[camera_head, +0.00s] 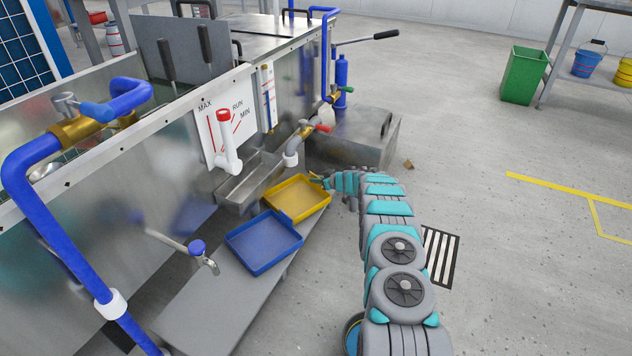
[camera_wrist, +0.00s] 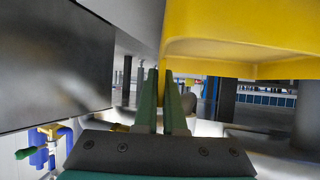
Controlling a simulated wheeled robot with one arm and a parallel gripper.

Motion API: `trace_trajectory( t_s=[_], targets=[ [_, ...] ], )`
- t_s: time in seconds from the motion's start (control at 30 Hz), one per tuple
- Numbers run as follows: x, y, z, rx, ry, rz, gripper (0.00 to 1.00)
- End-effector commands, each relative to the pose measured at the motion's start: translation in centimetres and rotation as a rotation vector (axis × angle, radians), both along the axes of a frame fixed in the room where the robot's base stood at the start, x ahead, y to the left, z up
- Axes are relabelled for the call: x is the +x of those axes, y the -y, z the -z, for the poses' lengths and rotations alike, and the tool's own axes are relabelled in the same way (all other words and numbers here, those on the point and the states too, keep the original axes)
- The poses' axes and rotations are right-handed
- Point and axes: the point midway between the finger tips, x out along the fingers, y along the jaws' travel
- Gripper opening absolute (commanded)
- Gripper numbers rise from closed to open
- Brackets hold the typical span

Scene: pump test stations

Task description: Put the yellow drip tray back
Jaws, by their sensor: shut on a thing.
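The yellow drip tray (camera_head: 297,198) is a shallow square tray over the low grey shelf, beside the metal trough and below the red-handled tap. My gripper (camera_head: 318,178) is at its far right corner, fingertips small in the head view. In the wrist view the tray (camera_wrist: 245,35) fills the upper right, and my gripper's green fingers (camera_wrist: 162,100) are shut on a thin yellow part of its edge. Whether the tray rests on the shelf or hangs just above it, I cannot tell.
A blue tray (camera_head: 263,242) sits on the grey shelf (camera_head: 205,300), nearer than the yellow one. A small blue-knobbed tap (camera_head: 200,252) juts out over the shelf. The red-handled tap (camera_head: 305,132) and the metal trough (camera_head: 248,180) are close by. Open floor lies to the right.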

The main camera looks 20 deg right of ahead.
Motion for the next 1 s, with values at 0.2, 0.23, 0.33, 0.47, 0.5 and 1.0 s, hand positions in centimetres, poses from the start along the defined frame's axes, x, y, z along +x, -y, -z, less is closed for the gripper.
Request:
trace_trajectory(
  t_s=[0.2,0.23,0.33,0.47,0.5,1.0],
  targets=[
    [0.0,0.0,0.2,-0.001,0.0,0.0,0.17],
    [0.0,0.0,0.2,-0.001,0.0,0.0,0.21],
    [0.0,0.0,0.2,-0.001,0.0,0.0,0.32],
    [0.0,0.0,0.3,0.0,0.0,0.0,0.37],
    [0.0,0.0,0.3,0.0,0.0,0.0,0.37],
    [-2.0,0.8,-1.4,0.0,-0.002,0.0,0.37]
  ],
)
